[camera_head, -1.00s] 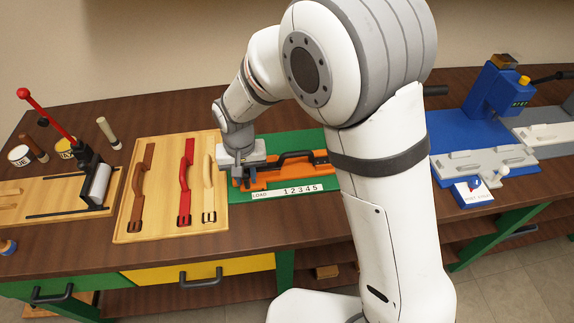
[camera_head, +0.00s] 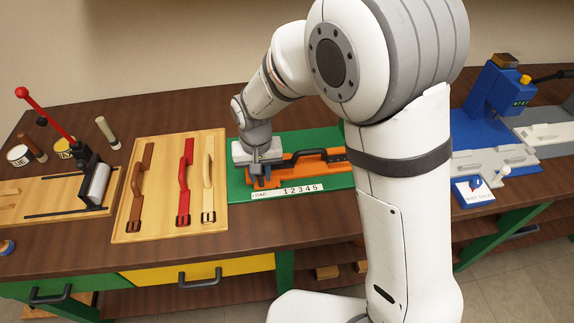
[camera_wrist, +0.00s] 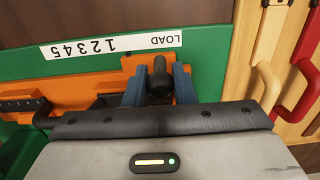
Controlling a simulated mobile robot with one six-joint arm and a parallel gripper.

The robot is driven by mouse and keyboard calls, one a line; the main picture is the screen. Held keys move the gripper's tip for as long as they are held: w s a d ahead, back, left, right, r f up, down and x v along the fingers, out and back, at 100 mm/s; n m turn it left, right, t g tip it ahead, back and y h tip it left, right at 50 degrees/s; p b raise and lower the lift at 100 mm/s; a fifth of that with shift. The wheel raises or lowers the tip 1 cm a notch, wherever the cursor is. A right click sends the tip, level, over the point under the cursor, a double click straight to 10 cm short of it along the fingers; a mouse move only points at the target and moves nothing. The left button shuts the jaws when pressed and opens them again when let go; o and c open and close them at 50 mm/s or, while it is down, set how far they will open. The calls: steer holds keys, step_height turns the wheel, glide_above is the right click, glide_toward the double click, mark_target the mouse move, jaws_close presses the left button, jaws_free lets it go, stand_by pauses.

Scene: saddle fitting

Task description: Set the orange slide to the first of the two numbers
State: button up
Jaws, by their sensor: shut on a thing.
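The orange slide (camera_head: 290,171) lies on a green base (camera_head: 237,187) and carries a long black handle (camera_head: 322,155). A white scale strip (camera_head: 268,195) reading LOAD 1 2 3 4 5 runs along the front. My gripper (camera_head: 262,172) is at the slide's left end. In the wrist view its two blue-grey fingers (camera_wrist: 158,86) are shut on a black knob (camera_wrist: 160,76) of the slide. There, the slide's raised orange end (camera_wrist: 129,63) lies beside the strip between LOAD and 1. I cannot tell its exact reading. My wrist hides part of the slide.
A wooden board (camera_head: 125,228) with brown, red and tan straps lies left of the base. Farther left is a press with a red-knobbed lever (camera_head: 62,122). A blue machine with a display (camera_head: 503,100) stands at the right. The two numbers are not clearly readable.

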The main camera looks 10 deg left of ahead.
steer(key=shift+w+d+b, duration=0.1)
steer(key=shift+w+d, duration=0.15)
steer(key=shift+d, duration=0.5)
steer(key=shift+w+d+b, duration=0.1)
steer(key=shift+w+d, duration=0.1)
steer(key=shift+d, duration=0.5)
steer(key=shift+w+d+b, duration=0.1)
steer(key=shift+w+d, duration=0.15)
steer(key=shift+d, duration=0.5)
steer(key=shift+s+a, duration=0.1)
steer(key=shift+a, duration=0.25)
steer(key=o, duration=0.7)
step_height(320, 180, up, 6)
steer(key=p, duration=0.4)
